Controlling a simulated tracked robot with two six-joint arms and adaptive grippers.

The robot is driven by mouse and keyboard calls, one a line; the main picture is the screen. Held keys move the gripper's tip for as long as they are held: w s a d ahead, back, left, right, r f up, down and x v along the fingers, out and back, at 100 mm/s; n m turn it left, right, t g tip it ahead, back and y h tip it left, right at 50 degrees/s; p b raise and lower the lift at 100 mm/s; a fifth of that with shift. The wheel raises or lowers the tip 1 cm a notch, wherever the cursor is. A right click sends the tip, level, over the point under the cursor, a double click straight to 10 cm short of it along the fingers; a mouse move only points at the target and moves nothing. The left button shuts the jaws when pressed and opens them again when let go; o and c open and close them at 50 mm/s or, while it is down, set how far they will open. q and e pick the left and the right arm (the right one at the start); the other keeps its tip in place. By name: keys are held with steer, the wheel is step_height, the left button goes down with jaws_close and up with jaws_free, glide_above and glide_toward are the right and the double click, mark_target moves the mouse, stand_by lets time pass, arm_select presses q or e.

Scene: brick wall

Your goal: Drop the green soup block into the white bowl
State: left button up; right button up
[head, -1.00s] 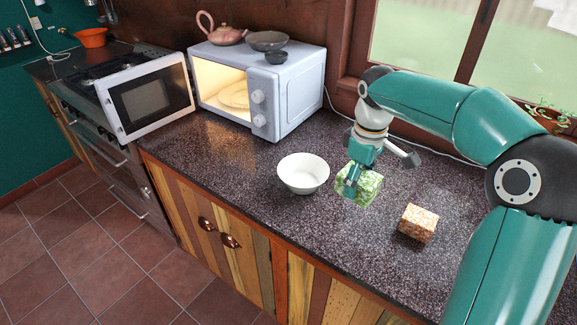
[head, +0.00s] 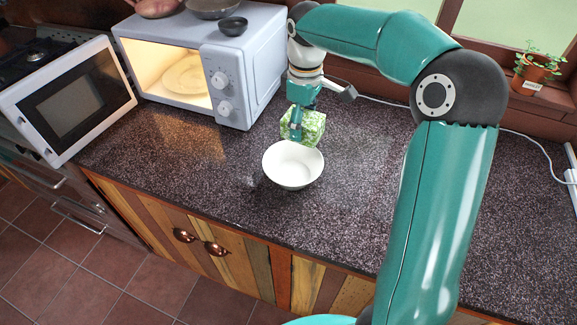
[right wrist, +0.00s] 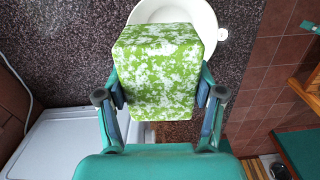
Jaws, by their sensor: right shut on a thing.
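The green-and-white soup block (head: 313,127) is held in my right gripper (head: 297,131), at the far edge of the white bowl (head: 293,168) in the head view. In the right wrist view the block (right wrist: 157,75) sits between the two fingers of my right gripper (right wrist: 163,92), which press on its sides. The block hides part of the bowl, whose rim (right wrist: 207,22) shows beyond it. The visible inside of the bowl is empty. How high the block is above the counter is hard to tell. My left gripper is not in view.
A microwave (head: 252,75) with its door open stands on the counter left of my right gripper, with a plate (head: 187,76) inside. Small dark bowls sit on top. A potted plant (head: 535,70) is at the back right. The counter in front of the microwave is clear.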

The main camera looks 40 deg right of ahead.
steer(key=f+b, duration=0.1)
steer(key=f, duration=0.1)
steer(key=f+b, duration=0.1)
steer(key=shift+w+a+f+b, duration=0.25)
steer(key=shift+w+b, duration=0.05)
steer(key=shift+b, duration=0.05)
steer(key=shift+f+b, duration=0.65)
steer(key=shift+f, duration=0.05)
steer(key=o, duration=1.5)
steer(key=shift+s, duration=0.1)
step_height(320, 180, up, 12)
steer(key=shift+f, duration=0.1)
